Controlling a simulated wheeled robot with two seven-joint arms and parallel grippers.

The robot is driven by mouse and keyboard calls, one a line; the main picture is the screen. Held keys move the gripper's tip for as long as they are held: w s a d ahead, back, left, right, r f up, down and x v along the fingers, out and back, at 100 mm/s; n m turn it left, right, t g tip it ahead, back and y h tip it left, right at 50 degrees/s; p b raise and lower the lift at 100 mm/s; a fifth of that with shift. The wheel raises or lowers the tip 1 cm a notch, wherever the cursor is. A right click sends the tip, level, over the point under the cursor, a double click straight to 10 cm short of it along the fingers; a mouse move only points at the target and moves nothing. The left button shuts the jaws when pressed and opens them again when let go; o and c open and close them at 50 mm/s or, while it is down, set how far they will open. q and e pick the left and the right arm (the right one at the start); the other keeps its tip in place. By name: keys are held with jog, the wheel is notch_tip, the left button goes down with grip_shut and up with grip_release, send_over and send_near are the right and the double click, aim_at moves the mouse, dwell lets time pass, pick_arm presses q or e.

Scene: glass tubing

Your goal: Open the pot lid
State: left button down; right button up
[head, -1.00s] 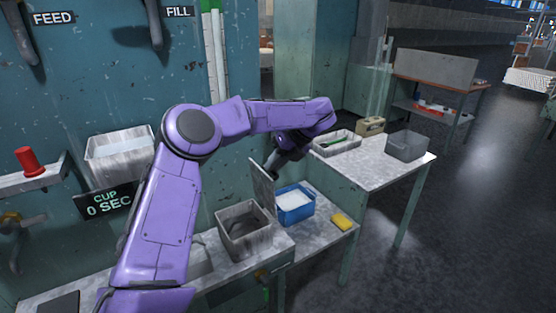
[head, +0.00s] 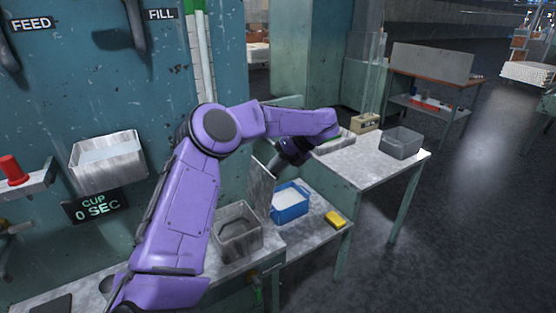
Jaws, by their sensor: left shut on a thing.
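The pot, a square grey metal container (head: 237,233), stands on the near bench with its top open and its dark inside showing. Its lid, a flat grey plate (head: 261,190), stands steeply on edge at the pot's right side, between the pot and a blue bin. My left gripper (head: 277,166) is shut at the upper right side of the lid, on its far face. The exact grip point is hidden behind the plate. My right gripper is not in view.
The blue bin (head: 290,202) with white contents and a yellow sponge-like block (head: 335,219) are right of the lid. A table (head: 369,163) behind holds a grey bin (head: 401,143) and a tray. A wall-mounted metal trough (head: 107,161) is at left. Open floor lies right.

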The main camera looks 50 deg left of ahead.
pick_arm(q)
jog(key=c, duration=1.4)
grip_release()
jog(key=shift+s+a+f, duration=0.15)
jog(key=shift+a+f, duration=0.05)
jog(key=shift+a, duration=0.05)
jog(key=shift+o, duration=1.2)
jog(key=shift+a, duration=0.2)
jog(key=shift+w+d+r, duration=0.1)
jog(key=shift+w+r, duration=0.15)
jog(key=v, duration=1)
jog(key=shift+d+b, duration=0.3)
jog(key=shift+a+f, duration=0.1)
